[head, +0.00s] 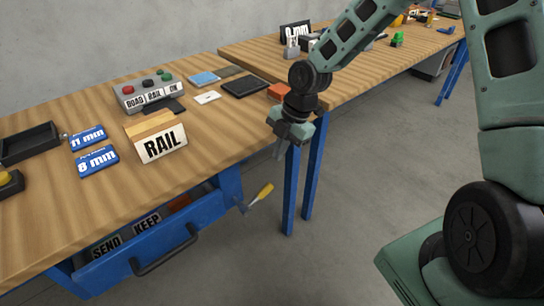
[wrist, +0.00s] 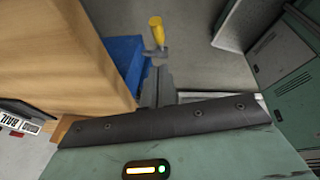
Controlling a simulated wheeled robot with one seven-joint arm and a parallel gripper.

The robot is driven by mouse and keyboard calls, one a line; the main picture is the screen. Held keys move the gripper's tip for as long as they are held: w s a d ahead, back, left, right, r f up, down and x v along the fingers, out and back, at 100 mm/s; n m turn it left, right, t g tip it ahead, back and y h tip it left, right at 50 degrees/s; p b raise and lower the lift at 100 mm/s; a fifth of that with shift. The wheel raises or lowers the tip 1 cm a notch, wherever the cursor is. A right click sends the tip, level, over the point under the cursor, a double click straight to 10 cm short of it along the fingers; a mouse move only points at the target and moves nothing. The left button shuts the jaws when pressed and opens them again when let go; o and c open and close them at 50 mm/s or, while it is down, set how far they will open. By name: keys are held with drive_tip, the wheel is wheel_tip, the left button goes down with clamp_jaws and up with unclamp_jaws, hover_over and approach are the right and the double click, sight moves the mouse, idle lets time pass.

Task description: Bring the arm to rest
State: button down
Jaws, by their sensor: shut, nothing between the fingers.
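My arm reaches in from the upper right of the head view, bent, with my gripper (head: 279,152) pointing down. It hangs at the front edge of the near workbench (head: 215,135), by the corner where the two benches meet. The fingers are together and empty. In the wrist view the grey closed fingers (wrist: 158,88) show beyond the dark edge of my gripper body, beside the wooden bench edge. A yellow handle (wrist: 156,30) appears past the fingertips there; in the head view this handle (head: 265,191) is below and left of the gripper, apart from it.
A blue drawer (head: 205,220) labelled SEND and KEEP stands open below the bench. The RAIL sign (head: 163,143), button box (head: 148,91), blue size cards (head: 97,160) and an orange block (head: 279,91) are on top. Floor to the right of the gripper is clear.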

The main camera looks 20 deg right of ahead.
drive_tip(key=s+a+r+m+h+p, duration=0.1)
drive_tip(key=s+a+r+m+p, duration=0.2)
drive_tip(key=s+r, duration=0.7)
drive_tip(key=s+a+r+m+h+p, duration=0.2)
drive_tip(key=s+a+r+m, duration=0.4)
drive_tip(key=s+r+m, duration=0.4)
drive_tip(key=s+m+p, duration=0.1)
drive_tip(key=s+m, duration=0.1)
drive_tip(key=s, duration=0.4)
drive_tip(key=shift+s+a+r+g, duration=0.25)
drive_tip(key=shift+s+a+g, duration=0.05)
drive_tip(key=shift+s+a, duration=0.1)
